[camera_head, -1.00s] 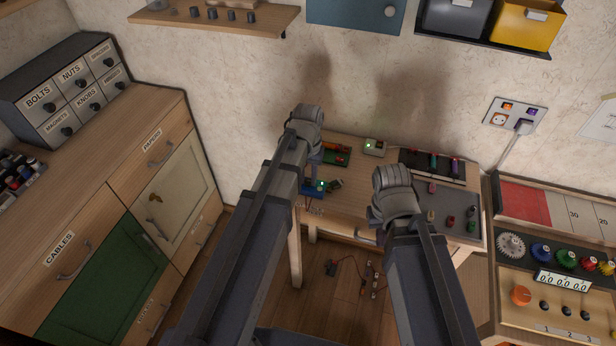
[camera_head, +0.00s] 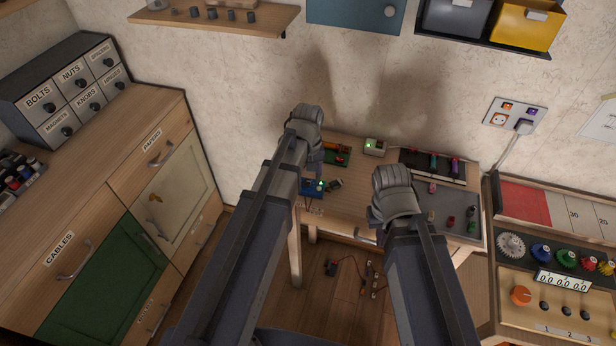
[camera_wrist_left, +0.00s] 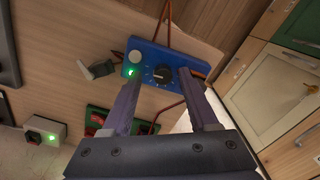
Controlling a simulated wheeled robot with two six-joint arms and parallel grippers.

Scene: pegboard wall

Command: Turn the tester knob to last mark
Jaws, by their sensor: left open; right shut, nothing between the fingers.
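The tester is a small blue box (camera_head: 311,189) near the left front edge of the workbench. In the left wrist view the blue tester (camera_wrist_left: 176,59) shows a black round knob (camera_wrist_left: 161,74) with marks around it, a lit green light and a pale round button. My left gripper (camera_wrist_left: 157,79) is open, with one fingertip on each side of the knob in that view. I cannot tell whether the fingers touch it. In the head view the wrist partly hides the left fingers (camera_head: 316,168). My right gripper (camera_head: 373,238) is shut and empty at the bench front, mostly hidden by its wrist.
A grey connector (camera_wrist_left: 97,69) lies beside the tester. A green board (camera_head: 335,156) and a pale box with a green light (camera_head: 375,147) stand behind. A grey mat (camera_head: 452,207) with small parts lies right. Red leads (camera_wrist_left: 169,105) run by the tester.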

